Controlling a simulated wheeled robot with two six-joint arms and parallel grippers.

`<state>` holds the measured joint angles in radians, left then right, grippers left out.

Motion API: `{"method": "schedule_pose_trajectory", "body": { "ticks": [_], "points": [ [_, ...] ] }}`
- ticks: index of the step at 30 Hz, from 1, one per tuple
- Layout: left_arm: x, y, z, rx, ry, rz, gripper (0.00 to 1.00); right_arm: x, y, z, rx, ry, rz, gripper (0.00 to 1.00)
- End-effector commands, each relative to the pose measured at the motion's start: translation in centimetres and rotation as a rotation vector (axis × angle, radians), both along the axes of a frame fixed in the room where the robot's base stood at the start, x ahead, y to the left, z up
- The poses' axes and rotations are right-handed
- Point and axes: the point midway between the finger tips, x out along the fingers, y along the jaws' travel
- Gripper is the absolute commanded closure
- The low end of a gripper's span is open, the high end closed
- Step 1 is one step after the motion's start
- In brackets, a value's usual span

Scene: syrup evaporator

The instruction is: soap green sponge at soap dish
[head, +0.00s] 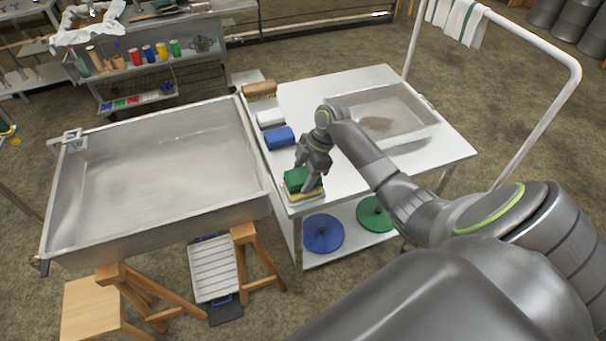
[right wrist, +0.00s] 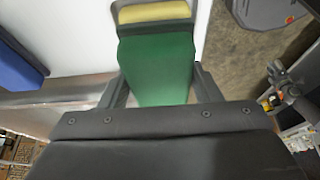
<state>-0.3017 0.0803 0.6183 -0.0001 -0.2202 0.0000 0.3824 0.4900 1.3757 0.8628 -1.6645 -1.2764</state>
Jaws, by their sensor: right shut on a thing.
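The green sponge (head: 296,178) is at the near left corner of the white table (head: 330,88). My right gripper (head: 308,176) reaches down over it and is shut on it. In the right wrist view the green sponge (right wrist: 157,68) sits between the two fingers (right wrist: 158,88). A yellow piece (head: 312,194) shows just under and beside the green sponge; it also shows past the sponge's far end in the right wrist view (right wrist: 153,12). My left gripper is out of view.
A blue sponge (head: 279,138), a white block (head: 271,119) and a brown brush (head: 260,90) line the table's left edge. A metal basin (head: 427,128) stands on the table behind my right arm. A large steel pan (head: 262,170) stands close on the left.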

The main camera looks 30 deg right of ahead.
Motion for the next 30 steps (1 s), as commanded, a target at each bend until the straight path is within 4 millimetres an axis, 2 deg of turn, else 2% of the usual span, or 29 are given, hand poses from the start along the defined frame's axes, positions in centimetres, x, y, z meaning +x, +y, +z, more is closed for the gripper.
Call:
{"method": "schedule_pose_trajectory", "body": {
  "ticks": [30],
  "points": [
    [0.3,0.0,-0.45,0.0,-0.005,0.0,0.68,0.0,0.01,-0.75,0.0,0.0,0.0,0.61]
  ]
}}
